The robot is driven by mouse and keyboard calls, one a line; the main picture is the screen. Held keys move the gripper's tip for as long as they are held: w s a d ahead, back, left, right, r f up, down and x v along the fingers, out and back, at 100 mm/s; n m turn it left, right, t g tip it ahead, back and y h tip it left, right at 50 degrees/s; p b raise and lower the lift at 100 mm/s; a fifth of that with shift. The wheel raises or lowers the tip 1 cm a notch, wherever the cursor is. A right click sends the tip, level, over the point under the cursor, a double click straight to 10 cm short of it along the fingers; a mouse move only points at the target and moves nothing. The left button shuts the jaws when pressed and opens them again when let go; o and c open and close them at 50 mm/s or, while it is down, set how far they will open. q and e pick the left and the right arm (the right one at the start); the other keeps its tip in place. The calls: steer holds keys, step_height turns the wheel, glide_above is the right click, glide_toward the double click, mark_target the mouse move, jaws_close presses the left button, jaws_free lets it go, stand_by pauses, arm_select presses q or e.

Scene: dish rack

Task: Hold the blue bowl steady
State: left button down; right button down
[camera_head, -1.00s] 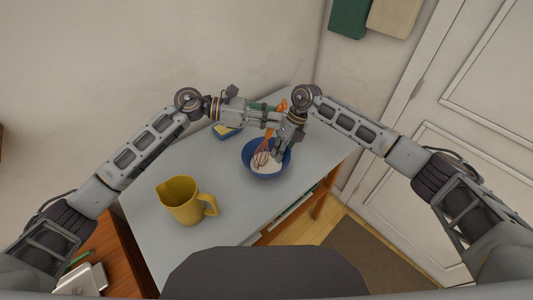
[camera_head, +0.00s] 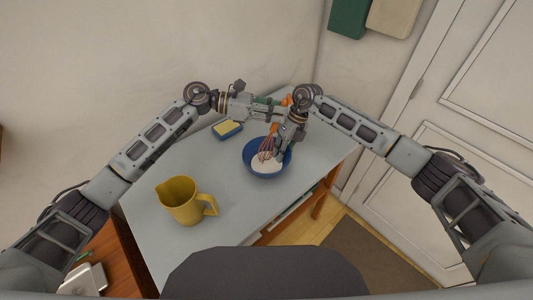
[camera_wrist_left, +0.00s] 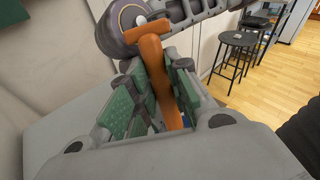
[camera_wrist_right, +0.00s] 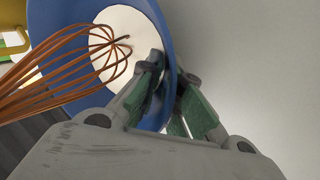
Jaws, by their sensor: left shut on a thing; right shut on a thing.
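The blue bowl (camera_head: 249,166) stands upright on the table with white contents in it. My right gripper (camera_head: 280,152) is shut on the bowl's rim; in the right wrist view its fingers (camera_wrist_right: 163,95) straddle the blue wall (camera_wrist_right: 160,22). My left gripper (camera_head: 278,107) is shut on the orange handle (camera_wrist_left: 157,70) of a whisk. The whisk's wires (camera_head: 268,150) reach down into the bowl, and they also show over the white contents in the right wrist view (camera_wrist_right: 60,72). My right gripper hides part of the bowl's right side.
A yellow jug (camera_head: 182,202) stands at the table's front left. A blue and yellow sponge (camera_head: 228,129) lies behind and left of the bowl. The grey table top (camera_head: 228,178) is clear between jug and bowl. The table's right edge is close to the bowl.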

arm_select(q)
steer(key=shift+w+d+r, duration=0.1)
steer(key=shift+w+d, duration=0.6)
steer(key=shift+w, duration=0.15)
steer(key=shift+s, duration=0.1)
steer(key=s+a, duration=0.2)
steer(key=s, duration=0.4)
steer(key=shift+s+a, duration=0.15)
steer(key=shift+a, duration=0.05)
steer(key=w, duration=0.7)
steer(key=shift+s, duration=0.15)
stand_by(0.3)
